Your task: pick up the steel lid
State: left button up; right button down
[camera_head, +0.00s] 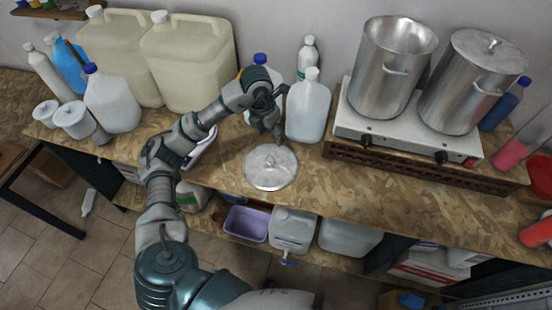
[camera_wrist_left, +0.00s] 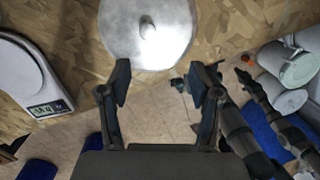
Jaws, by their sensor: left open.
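The steel lid (camera_head: 271,167) is a round, flat, shiny disc with a small knob in its middle. It lies on the wood-chip bench top near the front edge. In the left wrist view the lid (camera_wrist_left: 172,42) is at the top, cut off by the frame, with its knob showing. My left gripper (camera_head: 270,127) is just behind the lid in the head view, above the bench and pointing down. In the wrist view its two fingers (camera_wrist_left: 160,82) are apart with nothing between them, and the lid is beyond the tips. My right gripper cannot be made out.
A digital scale (camera_wrist_left: 32,78) is left of the lid. A white jug (camera_head: 308,110) stands behind the lid. Two steel pots (camera_head: 390,70) (camera_head: 470,85) stand on a hot plate (camera_head: 400,140) at the right. Large cream canisters (camera_head: 190,65) stand behind my arm. Bench right of the lid is clear.

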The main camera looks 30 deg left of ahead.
pick_arm(q)
jog(key=a, duration=0.2)
send_over(270, 160)
jog(key=shift+y, duration=0.3)
jog(key=f, duration=1)
jog(key=shift+a+f+p, duration=0.25)
jog(key=shift+f+p, duration=0.1)
jog(key=f, duration=0.1)
jog(key=f+p, duration=0.1)
jog(key=f, duration=0.2)
jog(key=shift+d+f, duration=0.25)
jog(key=shift+f, duration=0.15)
jog(key=shift+w+f, duration=0.1)
jog(key=shift+f, duration=0.45)
grip_shut()
